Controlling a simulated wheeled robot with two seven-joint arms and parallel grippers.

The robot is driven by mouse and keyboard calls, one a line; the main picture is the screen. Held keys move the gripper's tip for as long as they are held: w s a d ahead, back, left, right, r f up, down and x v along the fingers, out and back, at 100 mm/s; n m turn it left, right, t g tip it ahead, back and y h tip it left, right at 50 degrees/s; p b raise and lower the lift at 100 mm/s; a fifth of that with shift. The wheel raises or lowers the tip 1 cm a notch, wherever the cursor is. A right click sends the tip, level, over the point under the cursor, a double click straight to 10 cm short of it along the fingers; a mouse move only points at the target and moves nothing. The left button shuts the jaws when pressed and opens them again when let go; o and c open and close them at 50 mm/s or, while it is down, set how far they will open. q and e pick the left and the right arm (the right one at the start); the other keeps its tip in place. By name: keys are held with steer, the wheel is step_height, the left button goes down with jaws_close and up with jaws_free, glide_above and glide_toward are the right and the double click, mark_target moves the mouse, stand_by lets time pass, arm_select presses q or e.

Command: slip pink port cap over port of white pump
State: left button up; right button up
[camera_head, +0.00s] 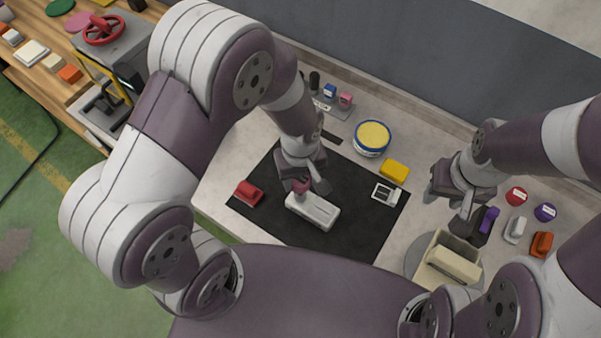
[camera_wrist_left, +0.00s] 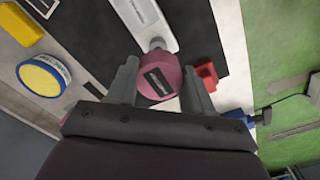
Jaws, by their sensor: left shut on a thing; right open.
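The white pump (camera_head: 313,210) lies on the black mat (camera_head: 360,228). In the left wrist view the pump (camera_wrist_left: 145,22) is at the top, with its round grey-white port (camera_wrist_left: 157,43) towards me. My left gripper (camera_head: 304,187) is shut on the pink port cap (camera_head: 300,188), at the pump's left end. In the left wrist view the cap (camera_wrist_left: 161,74) sits between both fingers, right beside the port and partly overlapping it in the picture. I cannot tell whether it touches or covers the port. My right gripper (camera_head: 470,225) is open, near the cream bin at right.
A red block (camera_head: 249,192) lies on the mat's left. A yellow tub (camera_head: 372,138), a yellow block (camera_head: 395,170) and a white-framed square (camera_head: 386,194) are behind and right. A cream bin (camera_head: 446,262), a purple piece (camera_head: 488,219) and several coloured items stand at right.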

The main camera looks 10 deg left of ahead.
mark_target(301, 195)
arm_select(q)
steer(key=f+b, duration=0.1)
steer(key=f, duration=0.2)
steer(key=shift+w+d+b, duration=0.1)
steer(key=shift+w+b, duration=0.25)
steer(key=shift+b, duration=0.05)
steer(key=shift+s+f+b, duration=0.3)
steer(key=shift+f+b, duration=0.2)
steer(key=shift+f, duration=0.2)
steer(key=shift+w+f+b, duration=0.15)
steer(key=shift+f+b, duration=0.25)
steer(key=shift+f, duration=0.3)
steer(key=shift+w+f+b, duration=0.1)
steer(key=shift+f+b, duration=0.3)
steer(key=shift+f, duration=0.25)
steer(key=shift+s+f, duration=0.15)
steer(key=shift+f, duration=0.05)
steer(key=shift+f, duration=0.55)
steer(key=o, duration=1.1)
steer(key=shift+r, duration=0.15)
